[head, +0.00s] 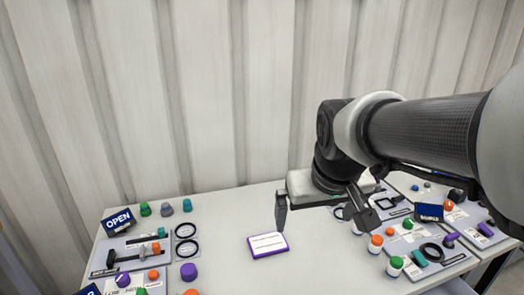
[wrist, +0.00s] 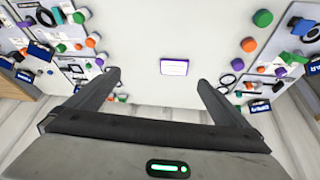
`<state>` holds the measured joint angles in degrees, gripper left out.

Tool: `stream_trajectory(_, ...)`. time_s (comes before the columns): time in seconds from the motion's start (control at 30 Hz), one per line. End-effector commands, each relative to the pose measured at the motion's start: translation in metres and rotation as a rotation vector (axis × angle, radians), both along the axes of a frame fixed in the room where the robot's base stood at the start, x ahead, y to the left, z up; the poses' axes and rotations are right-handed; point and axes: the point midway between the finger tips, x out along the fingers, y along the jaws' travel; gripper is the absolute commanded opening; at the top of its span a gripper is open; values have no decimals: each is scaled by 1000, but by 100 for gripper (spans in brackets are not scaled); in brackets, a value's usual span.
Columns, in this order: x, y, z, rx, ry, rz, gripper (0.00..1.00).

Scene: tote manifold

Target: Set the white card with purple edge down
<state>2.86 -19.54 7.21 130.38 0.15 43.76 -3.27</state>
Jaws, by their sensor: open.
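The white card with purple edge (head: 268,245) lies flat on the bare middle of the table in the head view. It also shows in the wrist view (wrist: 174,67), a little beyond and between the spread fingers. My gripper (head: 322,210) is open and empty. It hangs above the table, to the right of the card in the head view. In the wrist view, both fingers (wrist: 158,82) stand wide apart, and nothing is between them in contact. The card is apart from the fingers.
The white table (head: 235,215) is clear around the card. A grey board (head: 130,258) with an OPEN sign (head: 118,221), black rings and coloured caps is at the left. Similar boards, a black ring (head: 432,252) and small white jars (head: 394,266) crowd the right. A ribbed wall stands behind.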

Motion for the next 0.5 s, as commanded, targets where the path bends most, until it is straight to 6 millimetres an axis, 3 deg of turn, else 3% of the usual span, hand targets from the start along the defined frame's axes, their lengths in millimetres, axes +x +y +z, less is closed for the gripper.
stream_trajectory(0.03, 24, 8, -29, 0, 22, 26, 100)
stream_trajectory(0.2, 90, 36, -84, 20, 47, 109, 100)
stream_trajectory(0.33, 118, 51, -113, 43, 56, 143, 100)
stream_trajectory(0.5, 133, 59, -131, 54, 58, 160, 100)
